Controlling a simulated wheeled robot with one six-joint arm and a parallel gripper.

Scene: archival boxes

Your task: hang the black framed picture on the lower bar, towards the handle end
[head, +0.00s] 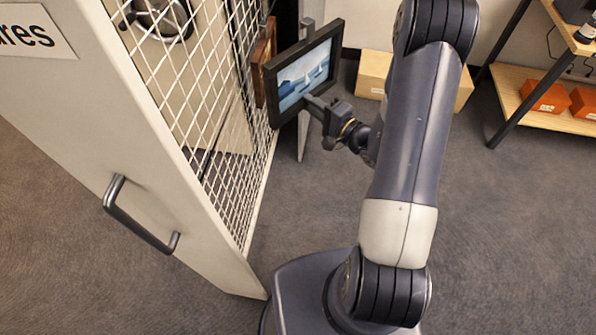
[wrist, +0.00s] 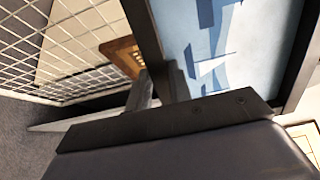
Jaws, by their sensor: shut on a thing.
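The black framed picture (head: 304,74), a blue and white scene, is held upright to the right of the mesh panel. My gripper (head: 313,103) is shut on its lower edge. In the wrist view the picture (wrist: 222,45) fills the upper right, with my gripper (wrist: 165,88) at its frame. The white mesh panel (head: 215,85) stands at the left and also shows in the wrist view (wrist: 60,45). Its near end has a grey handle (head: 140,222). I cannot make out the lower bar clearly. The picture appears apart from the mesh.
A brown wooden frame (head: 264,62) is at the mesh's far part, just left of the black picture; it also shows in the wrist view (wrist: 122,54). A cardboard box (head: 373,72) stands behind. A shelf with orange boxes (head: 548,97) is at right. Carpet between is clear.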

